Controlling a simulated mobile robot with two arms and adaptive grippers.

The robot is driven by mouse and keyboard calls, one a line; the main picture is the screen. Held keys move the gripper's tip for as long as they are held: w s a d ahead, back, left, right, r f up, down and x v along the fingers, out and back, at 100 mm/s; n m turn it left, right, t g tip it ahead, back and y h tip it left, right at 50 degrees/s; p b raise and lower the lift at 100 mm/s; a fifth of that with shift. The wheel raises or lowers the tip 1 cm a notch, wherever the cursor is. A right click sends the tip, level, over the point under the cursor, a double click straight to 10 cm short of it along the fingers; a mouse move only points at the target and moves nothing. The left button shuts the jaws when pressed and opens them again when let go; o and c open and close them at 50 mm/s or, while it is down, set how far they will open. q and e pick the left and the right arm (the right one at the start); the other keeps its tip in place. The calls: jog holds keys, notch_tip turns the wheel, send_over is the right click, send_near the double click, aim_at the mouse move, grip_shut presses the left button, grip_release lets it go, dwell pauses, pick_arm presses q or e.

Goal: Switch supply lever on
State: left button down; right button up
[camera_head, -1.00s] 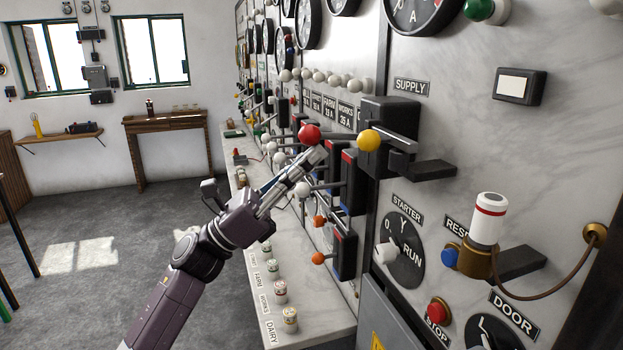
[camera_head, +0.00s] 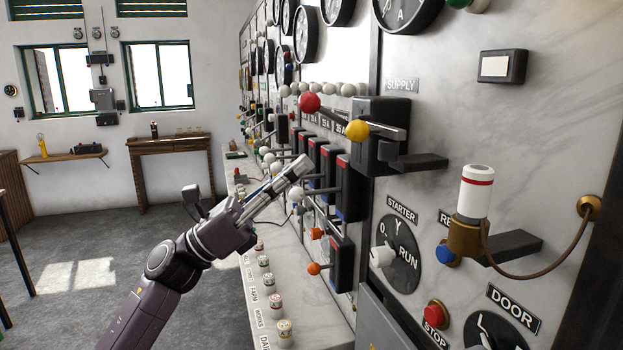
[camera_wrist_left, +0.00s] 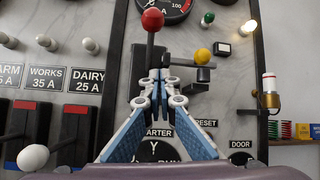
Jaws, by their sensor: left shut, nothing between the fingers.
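The supply lever ends in a red ball knob (camera_head: 310,103). Its dark rod runs back to the black switch box (camera_head: 385,108) beneath the SUPPLY label (camera_head: 402,85). In the head view the rod slants up from the box toward the knob. My left gripper (camera_head: 303,166) is shut and empty, below the red knob and apart from it in the picture. In the left wrist view the red knob (camera_wrist_left: 153,19) stands above the closed fingertips (camera_wrist_left: 158,75), which hide the lower rod; contact there cannot be told. My right gripper is not in view.
A yellow knob (camera_head: 357,131) sits on the supply box, right of my gripper. Several levers with white and orange knobs (camera_head: 314,269) crowd the panel around it. The floor (camera_head: 110,255) at left is clear.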

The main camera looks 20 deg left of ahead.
pick_arm(q)
jog(key=s+a+b, duration=0.2)
jog(key=s+a, duration=0.2)
jog(key=a, duration=0.3)
jog(key=shift+b, duration=0.35)
jog(key=shift+a, duration=0.25)
